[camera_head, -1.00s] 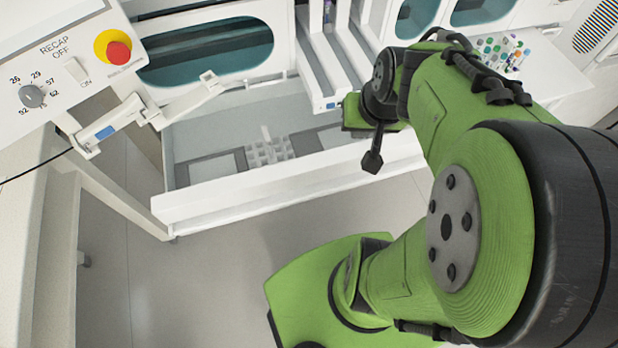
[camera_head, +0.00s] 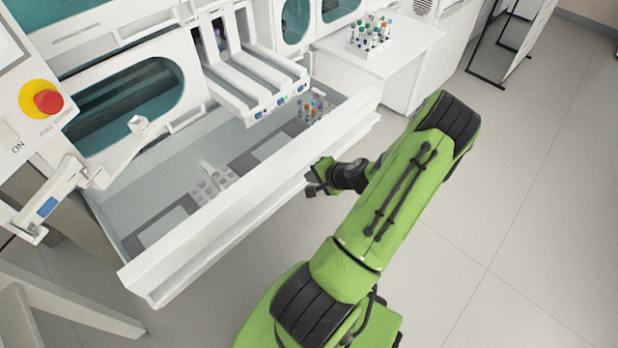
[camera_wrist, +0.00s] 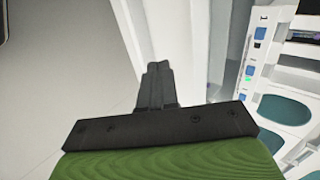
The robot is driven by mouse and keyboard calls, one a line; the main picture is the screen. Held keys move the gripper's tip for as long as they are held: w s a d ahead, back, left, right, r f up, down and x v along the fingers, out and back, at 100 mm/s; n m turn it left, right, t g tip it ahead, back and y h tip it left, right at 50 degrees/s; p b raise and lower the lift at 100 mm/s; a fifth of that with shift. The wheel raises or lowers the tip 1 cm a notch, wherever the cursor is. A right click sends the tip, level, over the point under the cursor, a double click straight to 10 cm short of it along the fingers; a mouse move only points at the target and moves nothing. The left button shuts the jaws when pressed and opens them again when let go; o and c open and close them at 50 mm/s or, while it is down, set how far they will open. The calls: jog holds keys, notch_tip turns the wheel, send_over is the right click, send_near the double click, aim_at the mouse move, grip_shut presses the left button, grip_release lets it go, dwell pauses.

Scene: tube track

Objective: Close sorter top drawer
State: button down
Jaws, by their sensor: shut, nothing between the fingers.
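The wide white drawer (camera_head: 245,207) of the sorter is pulled out, with its long front panel toward me. Inside it are grey mats, a pale grid rack (camera_head: 213,184) and a rack of coloured tubes (camera_head: 313,109). My gripper (camera_head: 318,184) is at the outer side of the drawer front, right of its middle. Its fingers are shut and empty; I cannot tell whether they touch the panel. In the wrist view the closed fingers (camera_wrist: 157,78) show beside a tall white panel (camera_wrist: 182,45), which looks like the drawer front.
Several narrow white lanes (camera_head: 250,82) with small lights jut out above the drawer. A control panel with a red button (camera_head: 48,101) and a white latch-like arm (camera_head: 50,200) are at left. A side table (camera_head: 385,45) holds a tube rack.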

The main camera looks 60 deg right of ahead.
aim_at(287, 169)
jog(key=x, duration=0.2)
jog(key=w+r+b+x, duration=0.1)
jog(key=x, duration=0.4)
jog(key=shift+w+d+f, duration=0.1)
jog(key=shift+w, duration=0.35)
jog(key=shift+w+d, duration=0.15)
jog(key=shift+w, duration=0.3)
